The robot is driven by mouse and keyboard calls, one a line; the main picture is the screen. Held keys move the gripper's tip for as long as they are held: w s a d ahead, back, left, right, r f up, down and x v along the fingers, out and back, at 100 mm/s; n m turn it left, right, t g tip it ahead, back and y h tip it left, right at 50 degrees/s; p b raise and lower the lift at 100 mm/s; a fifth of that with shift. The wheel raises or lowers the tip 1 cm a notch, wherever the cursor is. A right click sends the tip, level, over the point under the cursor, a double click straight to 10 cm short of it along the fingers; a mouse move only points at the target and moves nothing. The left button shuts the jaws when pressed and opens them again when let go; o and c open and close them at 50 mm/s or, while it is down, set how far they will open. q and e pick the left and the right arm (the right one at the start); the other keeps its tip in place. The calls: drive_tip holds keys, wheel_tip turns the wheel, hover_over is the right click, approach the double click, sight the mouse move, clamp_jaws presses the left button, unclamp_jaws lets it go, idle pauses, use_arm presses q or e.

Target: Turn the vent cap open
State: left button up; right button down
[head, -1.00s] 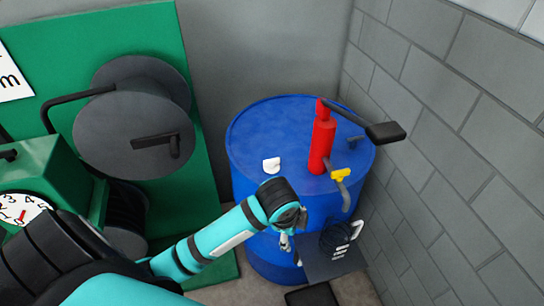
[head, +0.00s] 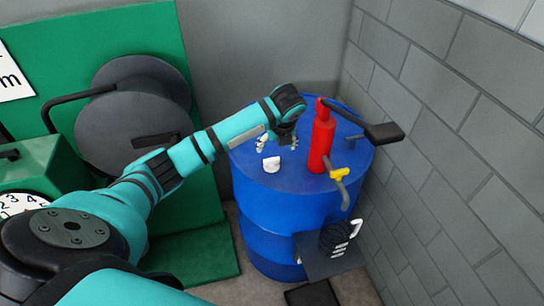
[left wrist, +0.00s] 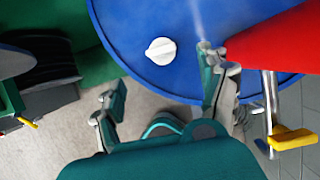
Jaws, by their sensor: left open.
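The white vent cap (head: 271,164) sits on the top of the blue drum (head: 290,215), toward its left front. In the left wrist view the cap (left wrist: 160,51) shows a raised grip bar across it, lying roughly level in the picture. My left gripper (head: 278,146) is over the drum top, just above the cap in the head view. Its fingers are spread and empty. In the left wrist view the gripper (left wrist: 162,75) has one finger on each side of the cap's position, apart from it. My right gripper is not in view.
A red hand pump (head: 322,143) with a black handle (head: 385,132) and yellow valve (head: 340,174) stands on the drum, close right of my left gripper. A dark tray (head: 325,263) hangs at the drum's front. Block wall is at right, green hose-reel panel at left.

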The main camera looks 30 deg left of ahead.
sight(272, 159)
use_arm(q)
drive_tip(key=p+x, duration=0.1)
drive_tip(key=x, duration=1)
drive_tip(key=shift+d+f, duration=0.1)
drive_tip(key=shift+f, duration=0.05)
drive_tip(key=c, duration=1.2)
